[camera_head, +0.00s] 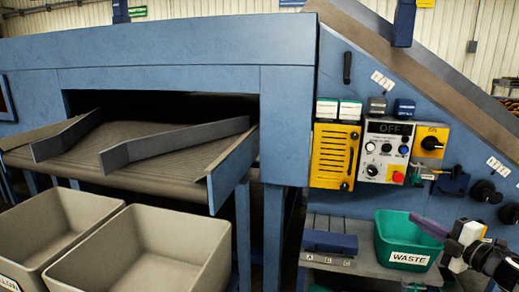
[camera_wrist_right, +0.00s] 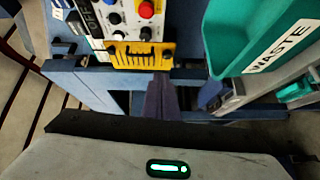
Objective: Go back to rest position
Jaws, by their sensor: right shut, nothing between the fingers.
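My right gripper (camera_head: 418,220) is at the lower right of the head view, with its purple fingers over the right rim of the green bin labelled WASTE (camera_head: 408,260). I cannot tell whether they touch the rim. In the right wrist view the purple fingers of my right gripper (camera_wrist_right: 161,78) are together, with nothing seen between them. The green bin (camera_wrist_right: 245,35) shows at the upper right there. My left gripper is in neither view.
A control box (camera_head: 384,150) whose display reads OFF hangs on the blue machine beside a yellow slotted panel (camera_head: 333,155). Black knobs (camera_head: 484,190) are at right. A shelf (camera_head: 365,264) carries the green bin and a small blue rack (camera_head: 330,241). Two beige bins (camera_head: 150,250) stand at lower left.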

